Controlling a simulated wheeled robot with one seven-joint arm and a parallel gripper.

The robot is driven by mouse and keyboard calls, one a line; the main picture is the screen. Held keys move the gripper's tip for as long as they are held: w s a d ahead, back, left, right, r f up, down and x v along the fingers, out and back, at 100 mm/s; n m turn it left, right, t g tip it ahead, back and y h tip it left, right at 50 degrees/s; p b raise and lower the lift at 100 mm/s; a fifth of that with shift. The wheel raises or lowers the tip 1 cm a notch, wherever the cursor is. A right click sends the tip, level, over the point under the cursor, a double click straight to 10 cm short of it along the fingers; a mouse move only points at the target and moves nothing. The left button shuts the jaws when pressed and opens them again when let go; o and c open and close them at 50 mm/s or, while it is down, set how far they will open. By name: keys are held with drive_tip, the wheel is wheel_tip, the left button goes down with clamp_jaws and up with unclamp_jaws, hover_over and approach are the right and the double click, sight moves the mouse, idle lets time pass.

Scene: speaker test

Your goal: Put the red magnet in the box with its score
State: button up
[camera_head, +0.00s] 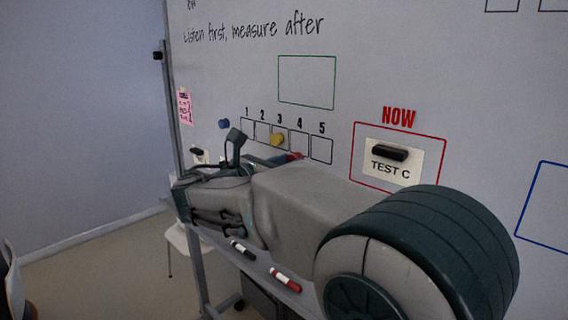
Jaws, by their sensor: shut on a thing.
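The row of boxes is labelled 1 to 5 on the whiteboard. A yellow magnet (278,139) sits at box 3. A blue magnet (224,124) is left of box 1 (247,128). A card (385,168) reading "TEST C" hangs under "NOW" in the red frame.
A pink note (185,106) with small, unreadable writing hangs at the board's left edge. A black marker (243,251) and a red marker (285,280) lie on the ledge below. A black clip (389,153) holds the card. Boxes 1, 2 and 5 look empty.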

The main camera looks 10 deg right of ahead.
sight(321, 149)
drive_tip(key=shift+x, duration=3.55)
drive_tip(key=shift+w+d, duration=0.4)
drive_tip(key=shift+d, duration=0.05)
drive_tip(key=o, duration=1.3)
drive_tip(key=shift+v, duration=3.5)
